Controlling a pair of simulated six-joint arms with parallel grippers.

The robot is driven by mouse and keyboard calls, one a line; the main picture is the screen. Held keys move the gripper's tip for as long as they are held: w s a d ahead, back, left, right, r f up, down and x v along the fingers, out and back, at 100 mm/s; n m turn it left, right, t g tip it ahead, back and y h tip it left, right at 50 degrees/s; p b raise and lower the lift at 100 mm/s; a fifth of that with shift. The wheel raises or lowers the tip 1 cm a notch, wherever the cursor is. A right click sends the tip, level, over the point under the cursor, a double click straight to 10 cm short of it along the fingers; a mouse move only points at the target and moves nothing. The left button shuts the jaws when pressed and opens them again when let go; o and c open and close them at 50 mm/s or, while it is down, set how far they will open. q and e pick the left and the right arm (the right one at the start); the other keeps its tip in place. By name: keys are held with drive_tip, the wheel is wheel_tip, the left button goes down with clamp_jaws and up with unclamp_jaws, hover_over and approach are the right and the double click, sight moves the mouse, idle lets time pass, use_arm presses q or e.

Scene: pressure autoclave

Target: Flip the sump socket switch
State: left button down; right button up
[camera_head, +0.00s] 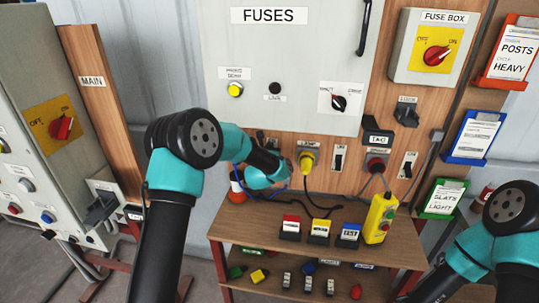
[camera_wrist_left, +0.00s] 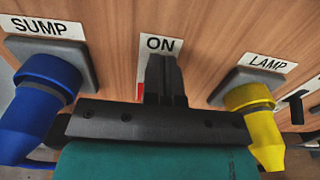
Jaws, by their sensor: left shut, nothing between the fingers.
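In the left wrist view, the blue plug (camera_wrist_left: 38,98) sits in the grey socket under the SUMP label (camera_wrist_left: 43,27). To its right is a pale switch plate (camera_wrist_left: 160,44) marked ON, with a little red at its lower edge. My left gripper (camera_wrist_left: 162,62) is shut and empty, its fingertips in front of this plate just below the word ON. The fingers hide the switch lever, and I cannot tell whether they touch it. In the head view my left arm covers the sump socket and its switch. My right gripper is out of view.
The yellow lamp plug (camera_wrist_left: 256,115) is close on the right of my left gripper; it also shows in the head view (camera_head: 307,162). Further right are another switch (camera_head: 339,158) and a red plug (camera_head: 376,162).

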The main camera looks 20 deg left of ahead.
use_arm(q)
drive_tip(key=shift+f, duration=1.5)
drive_tip(key=shift+s+r, duration=0.1)
drive_tip(key=shift+s, duration=0.05)
drive_tip(key=shift+s+d+r, duration=0.1)
drive_tip(key=shift+s+r, duration=0.2)
drive_tip(key=shift+s, duration=0.4)
drive_tip(key=shift+s+d+r, duration=0.1)
drive_tip(key=shift+s+r, duration=0.15)
drive_tip(key=shift+s, duration=0.4)
drive_tip(key=s, duration=0.6)
drive_tip(key=shift+d, duration=0.15)
idle(0.3)
